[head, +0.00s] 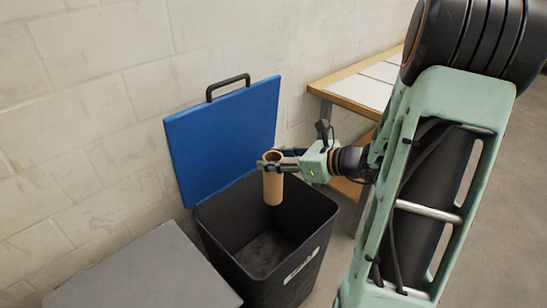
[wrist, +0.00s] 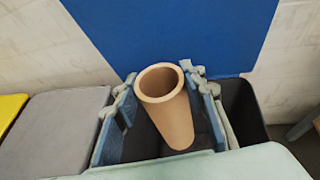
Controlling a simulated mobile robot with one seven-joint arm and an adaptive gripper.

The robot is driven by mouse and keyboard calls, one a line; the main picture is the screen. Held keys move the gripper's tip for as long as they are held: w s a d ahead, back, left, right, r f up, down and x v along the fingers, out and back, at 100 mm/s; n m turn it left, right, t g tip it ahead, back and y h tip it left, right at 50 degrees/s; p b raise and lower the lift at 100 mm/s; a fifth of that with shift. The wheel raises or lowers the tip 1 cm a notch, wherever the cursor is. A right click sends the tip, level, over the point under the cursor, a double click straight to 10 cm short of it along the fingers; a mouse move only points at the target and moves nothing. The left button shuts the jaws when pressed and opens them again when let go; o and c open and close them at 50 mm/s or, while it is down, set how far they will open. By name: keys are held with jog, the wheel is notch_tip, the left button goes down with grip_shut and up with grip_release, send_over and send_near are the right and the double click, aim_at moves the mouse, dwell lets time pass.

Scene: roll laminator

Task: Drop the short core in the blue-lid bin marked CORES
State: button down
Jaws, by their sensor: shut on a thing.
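The short core (head: 273,186) is a brown cardboard tube, held upright and hollow end up. My gripper (head: 272,166) is shut on it near its top, above the open mouth of the black bin (head: 300,270). In the wrist view the core (wrist: 172,115) sits between the two fingers of my gripper (wrist: 165,105). The bin's blue lid (head: 225,135) stands open against the wall, with a black handle on its top edge. It also fills the top of the wrist view (wrist: 170,35). A pale label (head: 301,266) is on the bin's front; its text is too small to read.
A grey-lidded bin (head: 145,275) stands closed to the left of the black bin. A yellow lid (wrist: 10,108) shows at the far left of the wrist view. A table with a wooden edge (head: 330,90) stands behind to the right. Floor is free at the right.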

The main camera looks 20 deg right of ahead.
jog(key=shift+f, duration=0.35)
jog(key=c, duration=1.1)
grip_release()
jog(key=shift+c, duration=0.2)
jog(key=v, duration=1.2)
